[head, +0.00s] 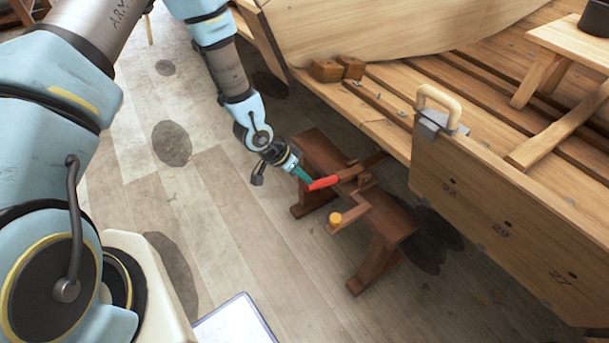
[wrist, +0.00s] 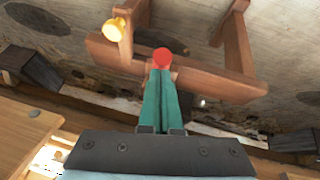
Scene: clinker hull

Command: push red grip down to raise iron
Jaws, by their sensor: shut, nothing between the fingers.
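The red grip (head: 323,183) is the near end of a lever on a dark wooden bench (head: 318,150). The lever's dark arm (head: 373,160) runs right, towards the hull's side. My gripper (head: 306,179) has teal fingers, shut and empty, with their tips right at the grip's free end. In the wrist view the red grip (wrist: 162,54) shows end-on just beyond the closed fingertips (wrist: 160,72). I cannot tell whether they touch it.
The planked hull side (head: 500,210) stands at the right, with a grey clamp with a pale handle (head: 437,112) on its top edge. A yellow knob (head: 335,218) sits on a bench arm near the grip.

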